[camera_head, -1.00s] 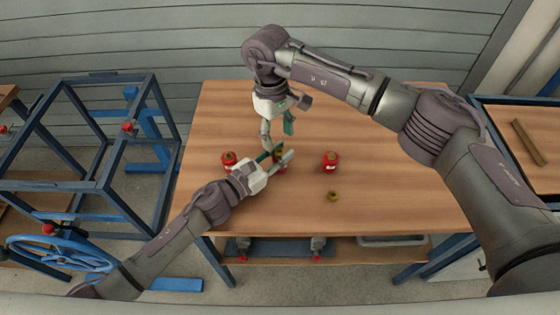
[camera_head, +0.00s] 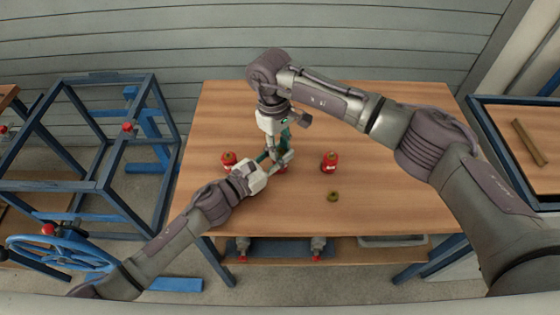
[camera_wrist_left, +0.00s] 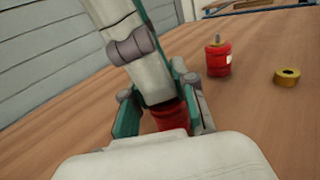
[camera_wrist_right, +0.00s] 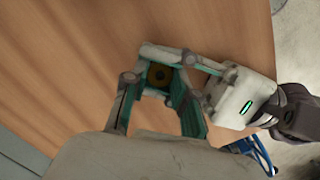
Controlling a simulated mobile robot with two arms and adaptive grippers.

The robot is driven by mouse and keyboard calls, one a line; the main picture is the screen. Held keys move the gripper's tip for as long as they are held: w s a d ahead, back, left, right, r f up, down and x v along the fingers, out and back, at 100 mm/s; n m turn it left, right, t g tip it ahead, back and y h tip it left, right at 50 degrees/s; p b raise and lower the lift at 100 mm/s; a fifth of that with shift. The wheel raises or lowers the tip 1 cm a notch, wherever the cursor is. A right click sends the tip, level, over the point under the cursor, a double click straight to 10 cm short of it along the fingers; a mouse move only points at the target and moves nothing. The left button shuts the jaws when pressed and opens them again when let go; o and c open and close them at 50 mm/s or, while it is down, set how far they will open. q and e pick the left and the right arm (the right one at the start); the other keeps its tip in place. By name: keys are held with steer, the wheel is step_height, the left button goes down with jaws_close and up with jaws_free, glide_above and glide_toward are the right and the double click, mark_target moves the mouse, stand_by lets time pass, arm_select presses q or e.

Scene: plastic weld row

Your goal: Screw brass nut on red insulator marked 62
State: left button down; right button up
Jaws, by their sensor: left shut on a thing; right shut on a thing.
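My left gripper (camera_head: 279,165) is shut on a red insulator (camera_wrist_left: 170,116) standing on the table; only part of it shows between the fingers. My right gripper (camera_head: 276,151) points down from above, with its fingers at the top of this insulator. In the right wrist view a brass nut (camera_wrist_right: 160,75) with a dark hole lies between its fingertips, and it is shut on this nut. The fingers hide how the nut sits on the insulator. I cannot read any number 62.
A red insulator (camera_head: 229,161) stands left of the grippers. Another (camera_head: 330,162), with a bare stud, stands to the right. A loose brass nut (camera_head: 333,196) lies in front of it. The table's (camera_head: 400,180) right side is clear.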

mark_target(280, 152)
arm_select(q)
steer(key=shift+f, duration=0.1)
arm_select(e)
jaws_close()
steer(key=o, duration=0.9)
jaws_free()
steer(key=shift+r, duration=2.25)
steer(key=shift+o, duration=0.4)
steer(key=shift+r, duration=0.2)
step_height(280, 152, up, 7)
steer(key=t+y, duration=0.1)
steer(key=shift+s+f, duration=0.1)
